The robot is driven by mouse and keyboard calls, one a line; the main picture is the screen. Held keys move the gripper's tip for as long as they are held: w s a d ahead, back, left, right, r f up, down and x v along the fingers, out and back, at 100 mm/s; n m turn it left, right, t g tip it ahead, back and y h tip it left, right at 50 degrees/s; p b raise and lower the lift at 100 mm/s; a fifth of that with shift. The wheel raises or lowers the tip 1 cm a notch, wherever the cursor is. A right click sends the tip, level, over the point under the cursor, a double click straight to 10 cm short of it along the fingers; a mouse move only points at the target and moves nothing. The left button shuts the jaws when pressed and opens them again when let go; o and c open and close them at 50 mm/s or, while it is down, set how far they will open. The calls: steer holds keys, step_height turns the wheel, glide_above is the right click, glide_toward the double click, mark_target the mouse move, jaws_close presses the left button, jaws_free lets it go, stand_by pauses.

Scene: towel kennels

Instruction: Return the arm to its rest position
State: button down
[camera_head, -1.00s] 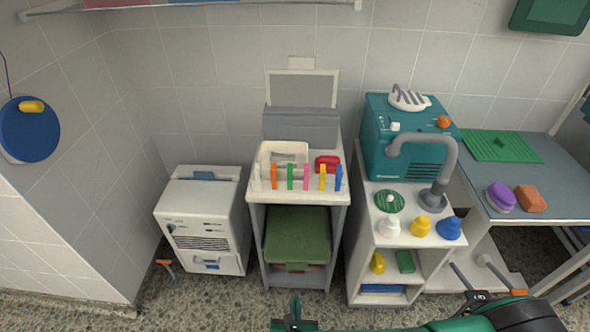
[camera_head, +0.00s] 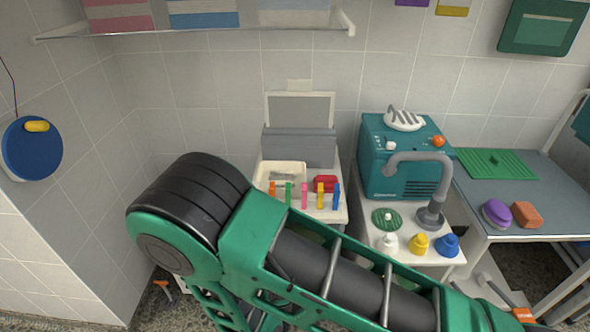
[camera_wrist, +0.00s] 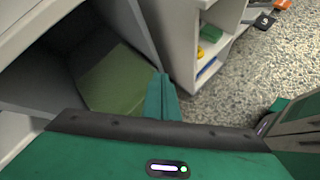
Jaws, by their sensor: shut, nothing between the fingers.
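My arm (camera_head: 330,262), green with black joints, crosses the lower half of the head view. Its bent black elbow joint stands at the left, in front of the white cart, and the forearm runs to the lower right. My gripper is not distinguishable in the head view. In the wrist view my gripper (camera_wrist: 161,98) shows as green fingers, shut and empty. They point toward the open lower shelf of a cart, where a green folded towel (camera_wrist: 112,80) lies. I cannot tell if they touch anything.
The white cart (camera_head: 345,210) bears several coloured clips and a tray. Right of it a teal dryer (camera_head: 375,175) and bottles stand on another cart. A table (camera_head: 535,190) holds a purple and an orange sponge. A wall shelf (camera_head: 190,32) runs above.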

steer(key=d+r+m+g, duration=0.8)
steer(key=d+r+m, duration=0.9)
steer(key=d+r, duration=0.5)
steer(key=s+d+r+m+y, duration=0.3)
steer(key=s+d+r+m, duration=0.3)
steer(key=s, duration=0.3)
steer(key=s+d+r+m+y, duration=0.2)
steer(key=s+d+r+m, duration=0.4)
steer(key=s, duration=0.3)
steer(key=shift+s+r+m+g+y, duration=0.3)
steer(key=shift+s+r+m+y, duration=0.1)
steer(key=shift+r+m, duration=0.35)
steer(key=shift+d, duration=0.1)
